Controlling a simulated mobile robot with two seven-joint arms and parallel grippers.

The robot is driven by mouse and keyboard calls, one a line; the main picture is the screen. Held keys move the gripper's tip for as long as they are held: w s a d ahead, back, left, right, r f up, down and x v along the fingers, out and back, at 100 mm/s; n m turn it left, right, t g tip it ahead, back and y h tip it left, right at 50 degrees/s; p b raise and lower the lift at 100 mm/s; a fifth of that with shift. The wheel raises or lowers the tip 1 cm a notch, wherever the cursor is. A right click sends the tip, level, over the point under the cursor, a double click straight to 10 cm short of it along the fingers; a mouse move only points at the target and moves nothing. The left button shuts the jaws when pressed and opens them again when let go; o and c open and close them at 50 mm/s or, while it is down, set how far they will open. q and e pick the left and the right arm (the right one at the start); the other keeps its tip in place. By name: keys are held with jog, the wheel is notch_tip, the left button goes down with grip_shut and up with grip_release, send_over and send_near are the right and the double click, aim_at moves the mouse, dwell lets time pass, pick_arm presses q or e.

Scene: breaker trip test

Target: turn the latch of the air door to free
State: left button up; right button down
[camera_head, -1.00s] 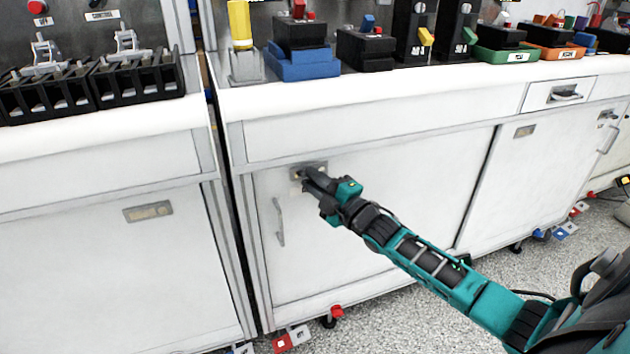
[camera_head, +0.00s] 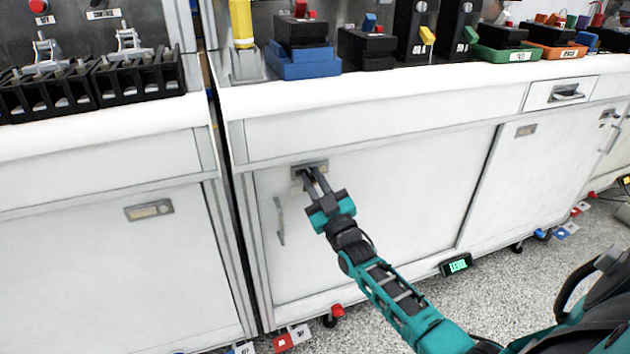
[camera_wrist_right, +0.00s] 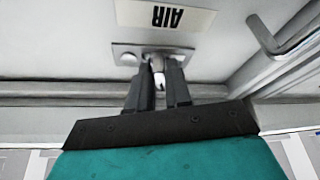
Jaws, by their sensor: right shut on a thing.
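The air door (camera_head: 370,215) is a white cabinet door with a vertical handle (camera_head: 280,222) at its left. Its latch sits on a small metal plate (camera_head: 314,166) near the door's top left. In the right wrist view the latch (camera_wrist_right: 157,58) is a small metal part on its plate (camera_wrist_right: 182,60), beside a label (camera_wrist_right: 165,17) reading AIR. My right gripper (camera_head: 312,176) is at the plate with its fingers around the latch; it also shows in the right wrist view (camera_wrist_right: 158,78). The fingers are shut on the latch and hide part of it. My left gripper is not in view.
The counter above carries a blue block (camera_head: 303,62), a yellow cylinder (camera_head: 242,24), black devices and coloured trays. Another cabinet (camera_head: 90,260) stands at the left. A small green-lit display (camera_head: 457,264) reading LEVEL is low on the right.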

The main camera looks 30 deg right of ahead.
jog(key=m+h, duration=0.1)
jog(key=m, duration=0.2)
jog(key=shift+a, duration=0.1)
jog(key=shift+m+h, duration=0.8)
jog(key=shift+m, duration=0.6)
jog(key=c, duration=1.1)
grip_release()
jog(key=shift+c, duration=0.2)
